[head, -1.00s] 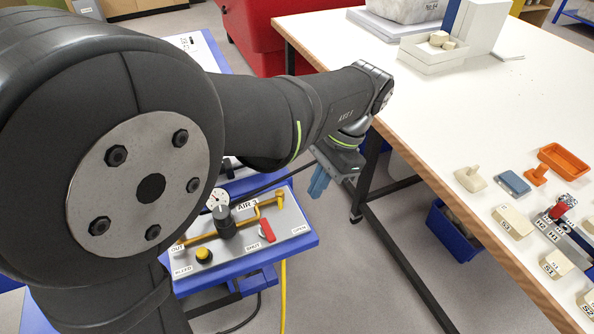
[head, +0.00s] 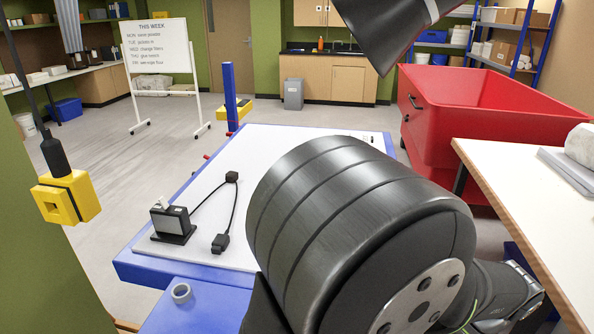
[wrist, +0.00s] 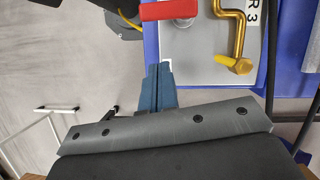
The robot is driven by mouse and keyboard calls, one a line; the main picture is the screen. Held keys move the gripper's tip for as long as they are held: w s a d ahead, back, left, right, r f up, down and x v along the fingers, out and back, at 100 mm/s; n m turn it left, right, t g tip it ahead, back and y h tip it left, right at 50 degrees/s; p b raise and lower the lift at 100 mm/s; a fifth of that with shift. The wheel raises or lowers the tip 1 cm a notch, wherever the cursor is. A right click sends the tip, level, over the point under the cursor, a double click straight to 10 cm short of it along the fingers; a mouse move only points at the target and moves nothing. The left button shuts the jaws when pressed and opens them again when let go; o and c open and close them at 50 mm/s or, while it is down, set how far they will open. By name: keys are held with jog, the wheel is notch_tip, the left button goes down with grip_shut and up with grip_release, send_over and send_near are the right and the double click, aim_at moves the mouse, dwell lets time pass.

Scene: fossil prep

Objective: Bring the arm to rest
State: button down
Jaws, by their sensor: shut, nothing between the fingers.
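My gripper (wrist: 158,72) shows in the wrist view with its blue fingers together and nothing between them. It is near the air panel (wrist: 205,60), which carries a red lever handle (wrist: 170,10) and a brass pipe with a yellow end (wrist: 236,62). The fingertips appear just below the red handle in the picture; I cannot tell how far apart they are in depth. In the head view my arm's large dark joint fills the lower middle and right, and the gripper is out of sight.
A red bin (head: 470,115) and a white table (head: 520,180) stand at right. A yellow pendant box (head: 66,198) hangs at left.

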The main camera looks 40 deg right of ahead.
jog(key=w+n, duration=0.1)
jog(key=n, duration=0.1)
jog(key=w+n+g, duration=0.1)
jog(key=n, duration=0.1)
jog(key=shift+w+d+f, duration=0.1)
jog(key=shift+d+f, duration=0.1)
jog(key=shift+d, duration=0.2)
jog(key=w+n+g, duration=0.1)
jog(key=n, duration=0.1)
jog(key=w+n, duration=0.1)
jog(key=shift+d+f+n+g, duration=0.15)
jog(key=shift+d+n+g, duration=0.25)
jog(key=w+n, duration=0.1)
jog(key=n, duration=0.1)
jog(key=w+d+n+g, duration=0.1)
jog(key=n, duration=0.1)
jog(key=w+n+g, duration=0.1)
jog(key=n, duration=0.1)
jog(key=shift+w+d, duration=0.15)
jog(key=shift+w, duration=0.1)
jog(key=shift+w+d+n+g, duration=0.4)
jog(key=shift+w+d+n, duration=0.1)
jog(key=shift+w+n, duration=0.45)
jog(key=v, duration=0.3)
jog(key=shift+w+d, duration=0.1)
jog(key=shift+d, duration=0.15)
jog(key=shift+w+d+r, duration=0.15)
jog(key=shift+r, duration=0.4)
jog(key=shift+f, duration=0.1)
